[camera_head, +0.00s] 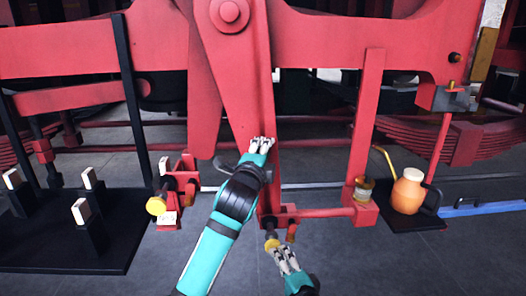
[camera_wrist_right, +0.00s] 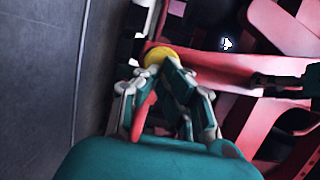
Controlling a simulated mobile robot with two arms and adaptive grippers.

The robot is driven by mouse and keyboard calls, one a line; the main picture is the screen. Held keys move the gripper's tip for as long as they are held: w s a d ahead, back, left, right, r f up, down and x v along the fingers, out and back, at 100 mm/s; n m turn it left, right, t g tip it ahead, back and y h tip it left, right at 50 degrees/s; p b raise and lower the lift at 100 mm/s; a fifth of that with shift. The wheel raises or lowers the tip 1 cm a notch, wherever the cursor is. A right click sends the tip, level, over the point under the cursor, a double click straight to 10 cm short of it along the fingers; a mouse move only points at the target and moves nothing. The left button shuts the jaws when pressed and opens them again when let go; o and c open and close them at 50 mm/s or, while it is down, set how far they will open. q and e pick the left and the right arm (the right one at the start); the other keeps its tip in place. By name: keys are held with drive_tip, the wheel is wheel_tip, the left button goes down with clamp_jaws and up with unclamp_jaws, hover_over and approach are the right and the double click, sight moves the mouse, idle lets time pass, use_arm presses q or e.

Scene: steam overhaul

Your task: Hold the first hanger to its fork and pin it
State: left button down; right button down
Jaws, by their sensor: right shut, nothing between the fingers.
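A narrow red upright bar (camera_head: 266,187), which looks like the hanger, comes down to a red fork-like joint (camera_head: 283,217) on a low red beam. A pin with a round yellow head (camera_head: 272,243) shows at that joint; its head also shows in the right wrist view (camera_wrist_right: 158,56). My right gripper (camera_head: 279,250) is shut and empty, its fingertips close to the yellow head; I cannot tell whether they touch it. My left gripper (camera_head: 262,143) is at the upright bar, higher up, and hides part of it. Whether its fingers are closed on the bar is unclear.
A second yellow-headed pin (camera_head: 156,206) sits at a red bracket on the left. A black mat (camera_head: 60,255) carries several white-tagged posts. An orange jug (camera_head: 407,192) stands on a dark tray at right; a small jar (camera_head: 363,188) stands on the beam's end.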

sight(278, 244)
use_arm(q)
drive_tip(key=shift+d, duration=0.15)
use_arm(e)
drive_tip(key=shift+w, duration=2.1)
use_arm(q)
drive_tip(key=c, duration=1.4)
unclamp_jaws()
drive_tip(key=shift+c, duration=0.2)
drive_tip(key=o, duration=0.6)
drive_tip(key=shift+d, duration=0.1)
drive_tip(key=shift+c, duration=0.2)
use_arm(e)
drive_tip(key=v, duration=0.7)
drive_tip(key=shift+d, duration=0.2)
use_arm(q)
drive_tip(key=v, duration=0.9)
